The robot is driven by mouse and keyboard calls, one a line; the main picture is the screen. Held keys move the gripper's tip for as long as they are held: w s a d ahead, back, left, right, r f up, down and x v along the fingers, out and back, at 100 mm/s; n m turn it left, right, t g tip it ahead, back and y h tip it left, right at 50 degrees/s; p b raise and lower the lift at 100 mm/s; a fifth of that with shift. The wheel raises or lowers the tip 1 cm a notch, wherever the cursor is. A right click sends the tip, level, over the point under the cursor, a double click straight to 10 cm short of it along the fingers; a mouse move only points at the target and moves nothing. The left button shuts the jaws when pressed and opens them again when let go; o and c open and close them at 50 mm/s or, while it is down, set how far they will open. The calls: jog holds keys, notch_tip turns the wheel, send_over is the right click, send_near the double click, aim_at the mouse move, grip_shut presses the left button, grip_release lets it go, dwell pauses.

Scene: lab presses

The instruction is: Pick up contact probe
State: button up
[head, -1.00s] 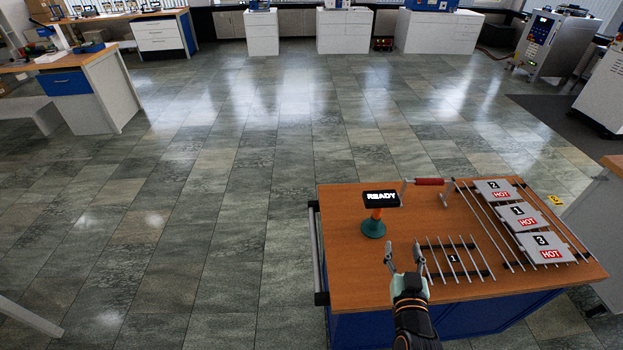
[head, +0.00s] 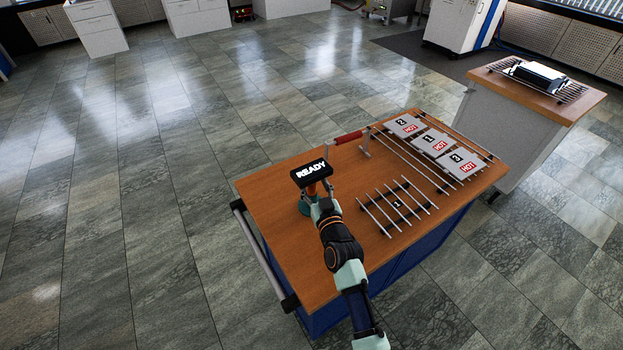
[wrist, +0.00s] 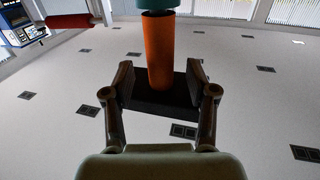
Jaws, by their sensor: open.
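I take the contact probe to be the device with a black "READY" display (head: 310,174) and orange handle, upright in a teal base (head: 303,208) on the wooden bench top. My gripper (head: 322,206) is low at its near side in the head view and hides part of the handle. In the wrist view the orange handle (wrist: 159,52) runs upward in the picture between my open fingers (wrist: 160,80). A dark block, apparently the display's back, lies across the gap between them. I cannot tell whether either finger touches it.
A red-handled tool (head: 349,137) rests on a stand behind the probe. A small rack (head: 397,204) marked 1 lies to its right. Three grey plates marked HOT, one of them plate 1 (head: 436,142), lie on a larger rack. A side bench (head: 500,84) stands beyond.

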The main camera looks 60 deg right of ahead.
jog(key=shift+x, duration=1.2)
grip_shut()
